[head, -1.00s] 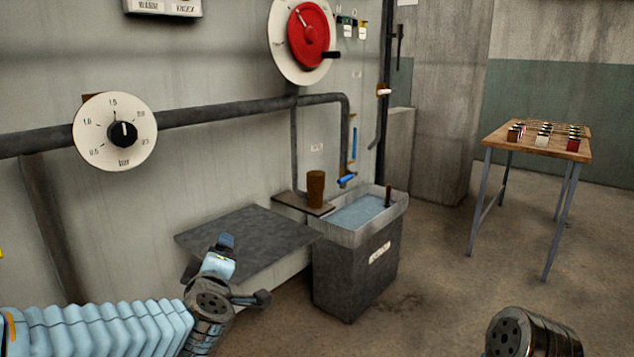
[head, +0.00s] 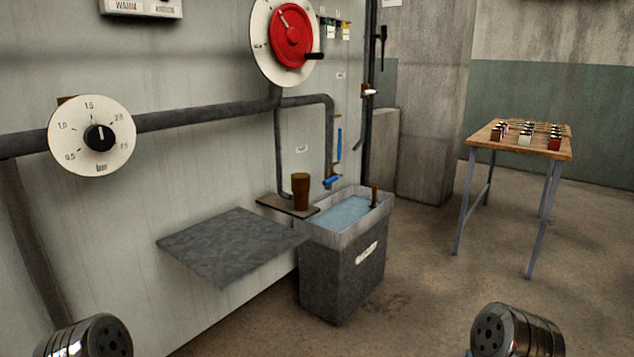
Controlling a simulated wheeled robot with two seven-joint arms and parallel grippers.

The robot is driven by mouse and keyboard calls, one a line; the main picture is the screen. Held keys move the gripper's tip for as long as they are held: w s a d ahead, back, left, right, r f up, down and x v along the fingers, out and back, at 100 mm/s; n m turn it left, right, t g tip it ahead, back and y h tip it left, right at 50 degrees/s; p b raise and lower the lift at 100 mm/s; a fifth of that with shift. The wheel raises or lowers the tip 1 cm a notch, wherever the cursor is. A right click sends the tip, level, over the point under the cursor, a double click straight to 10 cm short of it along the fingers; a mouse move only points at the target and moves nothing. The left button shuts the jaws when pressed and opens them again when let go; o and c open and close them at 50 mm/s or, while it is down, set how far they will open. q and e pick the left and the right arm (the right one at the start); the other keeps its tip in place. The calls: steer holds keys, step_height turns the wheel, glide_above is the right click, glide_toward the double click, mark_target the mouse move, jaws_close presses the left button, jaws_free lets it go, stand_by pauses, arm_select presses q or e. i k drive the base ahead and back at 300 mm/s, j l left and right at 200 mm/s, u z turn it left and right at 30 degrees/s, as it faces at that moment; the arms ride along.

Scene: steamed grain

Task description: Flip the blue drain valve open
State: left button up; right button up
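The blue drain valve (head: 332,181) is a small blue lever at the lower end of the thin pipe, just above the water basin (head: 318,229). A blue vertical strip (head: 338,138) shows on the wall above it. Both of my arms show only as metal links at the bottom edge, one at left and one at right. Neither gripper is in the picture, and nothing of mine is near the valve.
A grey shelf (head: 228,246) juts from the wall left of the basin. A brown cup (head: 300,190) stands on a small ledge (head: 277,203). A pressure dial (head: 70,140) and red wheel (head: 290,38) are on the wall. A wooden table (head: 490,140) stands right; floor between is clear.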

mark_target(337, 176)
steer(key=i+l+u, duration=0.1)
steer(key=i+l, duration=0.95)
steer(key=l, duration=0.15)
